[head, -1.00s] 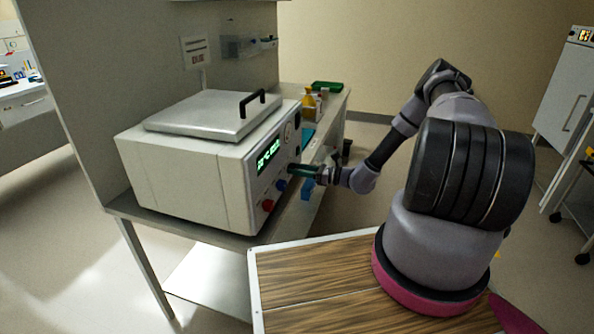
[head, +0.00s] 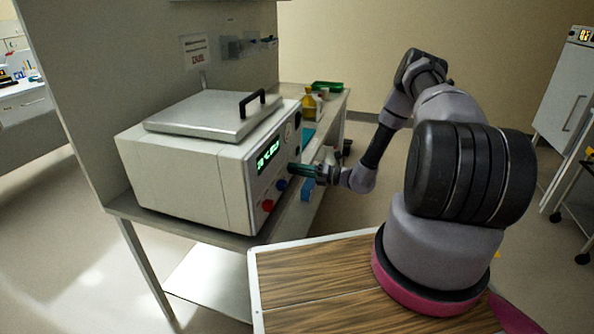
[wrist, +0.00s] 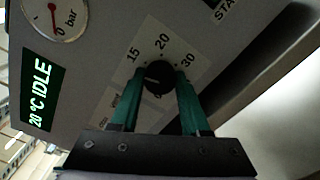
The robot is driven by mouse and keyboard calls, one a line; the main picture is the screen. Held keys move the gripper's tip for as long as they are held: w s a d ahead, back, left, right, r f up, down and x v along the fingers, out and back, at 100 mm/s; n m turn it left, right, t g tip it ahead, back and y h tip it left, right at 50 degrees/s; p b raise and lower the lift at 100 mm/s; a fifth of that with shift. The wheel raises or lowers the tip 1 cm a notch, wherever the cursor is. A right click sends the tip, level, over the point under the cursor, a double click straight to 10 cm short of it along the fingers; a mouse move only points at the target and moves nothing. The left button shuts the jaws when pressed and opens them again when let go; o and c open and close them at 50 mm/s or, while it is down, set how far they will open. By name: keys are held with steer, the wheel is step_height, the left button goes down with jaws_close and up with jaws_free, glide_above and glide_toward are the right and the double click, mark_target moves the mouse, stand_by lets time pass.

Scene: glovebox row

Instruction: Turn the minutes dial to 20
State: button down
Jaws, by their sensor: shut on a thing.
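The minutes dial (wrist: 158,75) is a round black knob on a pale printed scale, with 15, 20 and 30 readable around its upper side in the wrist view. Lower numbers are partly hidden, and I cannot clearly tell where its pointer stands. My gripper (wrist: 157,82) has two teal fingers, shut on the knob from either side. In the head view my gripper (head: 297,169) reaches the front of the white box-shaped instrument (head: 185,175), and the dial is hidden behind the fingers.
A green display (wrist: 40,92) reads 20 °C IDLE, with a pressure gauge (wrist: 55,15) near it. Red (head: 267,206) and blue (head: 281,185) knobs sit on the same front panel. A yellow bottle (head: 309,106) and a green tray (head: 327,86) stand behind on the bench.

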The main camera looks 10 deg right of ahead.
steer(key=shift+d+m, duration=0.1)
steer(key=shift+m, duration=7.2)
steer(key=shift+c, duration=1.9)
jaws_free()
steer(key=shift+d, duration=0.1)
steer(key=v, duration=1)
steer(key=shift+s+d, duration=0.2)
